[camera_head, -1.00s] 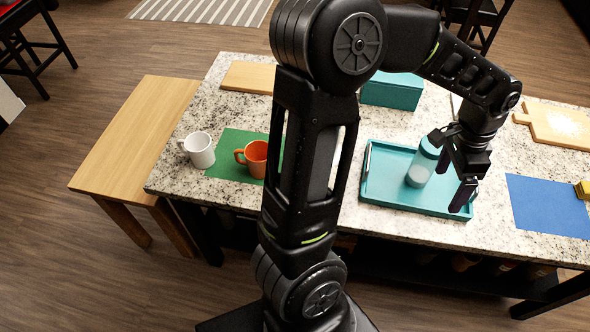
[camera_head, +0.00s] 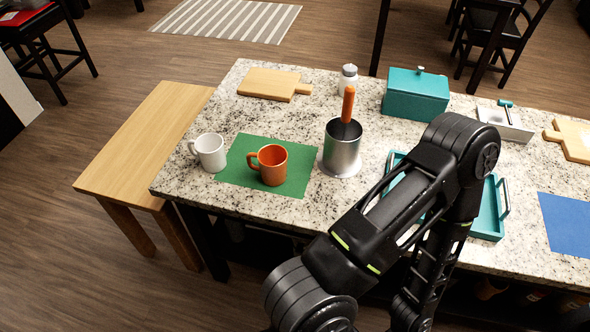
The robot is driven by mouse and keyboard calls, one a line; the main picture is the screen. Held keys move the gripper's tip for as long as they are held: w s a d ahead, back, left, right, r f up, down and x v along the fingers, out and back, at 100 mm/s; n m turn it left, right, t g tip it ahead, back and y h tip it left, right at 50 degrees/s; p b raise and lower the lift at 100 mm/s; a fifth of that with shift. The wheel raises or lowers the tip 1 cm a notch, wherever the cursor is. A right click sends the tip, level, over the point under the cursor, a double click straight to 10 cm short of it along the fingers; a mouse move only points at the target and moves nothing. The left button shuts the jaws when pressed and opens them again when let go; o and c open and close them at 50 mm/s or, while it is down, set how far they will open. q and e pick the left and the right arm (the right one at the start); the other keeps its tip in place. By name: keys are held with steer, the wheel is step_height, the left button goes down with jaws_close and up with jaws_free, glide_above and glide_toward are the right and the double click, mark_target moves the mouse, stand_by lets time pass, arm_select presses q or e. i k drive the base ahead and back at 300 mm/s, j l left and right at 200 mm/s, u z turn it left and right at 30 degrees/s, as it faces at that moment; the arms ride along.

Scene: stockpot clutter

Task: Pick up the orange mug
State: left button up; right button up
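The orange mug (camera_head: 273,166) stands upright on the green mat (camera_head: 234,171), near the left end of the speckled counter (camera_head: 179,171). Its handle points left, and nothing touches it from above. One of my arms rises from the bottom centre, bends at the right and goes down to the bottom edge, well right of the mug. Neither of my grippers can be seen.
A white mug (camera_head: 210,152) stands just left of the orange mug. A metal pot (camera_head: 342,153) with an orange-handled tool (camera_head: 348,104) stands to its right. A cutting board (camera_head: 268,84) lies behind. My arm partly covers the teal tray (camera_head: 491,218).

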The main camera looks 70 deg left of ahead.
mark_target(272, 157)
steer(key=u, duration=0.45)
steer(key=i+u, duration=0.1)
steer(key=u, duration=1.35)
steer(key=i+l+u, duration=0.1)
steer(key=u, duration=0.35)
steer(key=l+u, duration=0.1)
steer(key=u, duration=0.4)
